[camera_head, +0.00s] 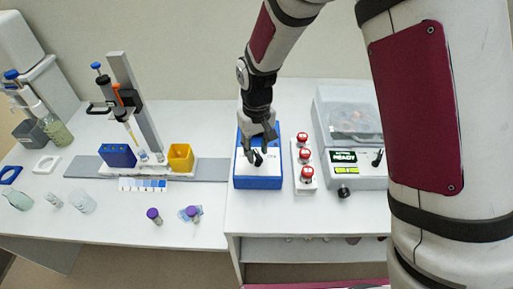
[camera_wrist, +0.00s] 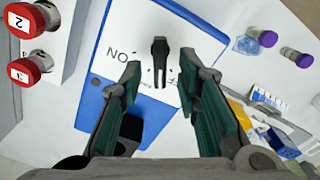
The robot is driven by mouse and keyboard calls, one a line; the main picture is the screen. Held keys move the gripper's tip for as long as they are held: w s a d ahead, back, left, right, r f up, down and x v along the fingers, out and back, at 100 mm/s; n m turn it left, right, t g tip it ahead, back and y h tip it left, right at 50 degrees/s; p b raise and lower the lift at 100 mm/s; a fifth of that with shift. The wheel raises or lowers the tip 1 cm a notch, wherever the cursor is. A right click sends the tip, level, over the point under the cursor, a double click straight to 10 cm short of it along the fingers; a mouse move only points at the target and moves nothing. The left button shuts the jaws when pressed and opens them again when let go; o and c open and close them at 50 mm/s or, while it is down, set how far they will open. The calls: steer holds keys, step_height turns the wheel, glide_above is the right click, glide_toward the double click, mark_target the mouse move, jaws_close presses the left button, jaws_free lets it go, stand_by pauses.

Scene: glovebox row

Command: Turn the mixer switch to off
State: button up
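The mixer (camera_head: 258,182) is a blue box with a white top, standing on the bench below my gripper (camera_head: 257,150). Its black lever switch (camera_wrist: 160,58) stands out from the white face in the wrist view. An upside-down ON label (camera_wrist: 123,57) is beside the switch, on the left. Another label, below the switch in that view, is too small and partly covered to read. My gripper (camera_wrist: 162,72) is open, with one finger on each side of the switch and a visible gap to each. I cannot tell how deep the fingertips reach.
A strip with several red numbered knobs (camera_head: 305,175) stands close to the mixer's right. Further right is a centrifuge-like machine (camera_head: 345,150) with a green READY display. Purple-capped vials (camera_head: 154,216) and a pipette stand (camera_head: 140,105) are to the left. Bench in front is clear.

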steer(key=shift+r, duration=0.15)
step_height(320, 180, up, 12)
stand_by(0.6)
steer(key=shift+d, duration=0.1)
steer(key=s+d+r+m+t, duration=0.3)
steer(key=s+d+r, duration=0.6)
steer(key=d+r, duration=0.3)
steer(key=s+d+r+m+t, duration=0.1)
steer(key=s+d+r, duration=0.15)
steer(key=s, duration=0.35)
steer(key=s+d+r+m+t, duration=0.1)
steer(key=s+d+t, duration=0.1)
steer(key=s+d, duration=0.3)
steer(key=n+g+b, duration=0.1)
steer(key=n+g, duration=0.4)
steer(key=g, duration=0.1)
glide_above(257, 153)
step_height(257, 153, down, 15)
step_height(257, 153, down, 13)
steer(key=shift+w+r+p, duration=0.1)
steer(key=shift+p, duration=0.55)
